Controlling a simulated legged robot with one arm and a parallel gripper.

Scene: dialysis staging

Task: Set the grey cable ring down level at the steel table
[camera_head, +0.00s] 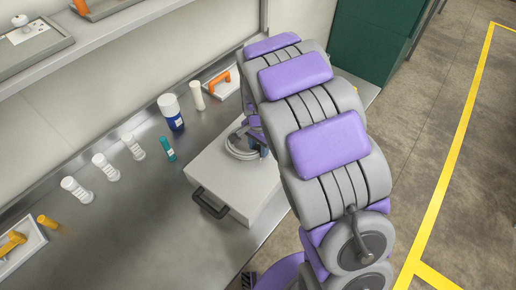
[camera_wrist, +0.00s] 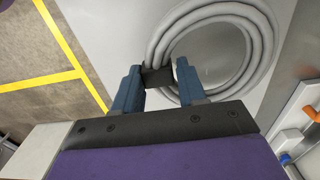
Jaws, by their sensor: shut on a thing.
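The grey cable ring (camera_wrist: 213,22) is a coil of several loops with a dark band where my gripper (camera_wrist: 158,77) has hold of it. My gripper's two blue fingers are shut on that band. In the head view the ring (camera_head: 241,146) shows at my gripper (camera_head: 262,145), over a white box with a dark handle (camera_head: 208,204). I cannot tell whether the ring touches the box top. The steel table (camera_head: 130,215) lies under and around the box. My arm hides part of the ring and gripper in the head view.
On the table stand several white bottles (camera_head: 105,166), a blue-and-white bottle (camera_head: 170,112) and a small teal bottle (camera_head: 167,149). Trays with an orange item (camera_head: 218,83) and a yellow item (camera_head: 12,242) lie at the wall side. A shelf (camera_head: 110,32) runs above.

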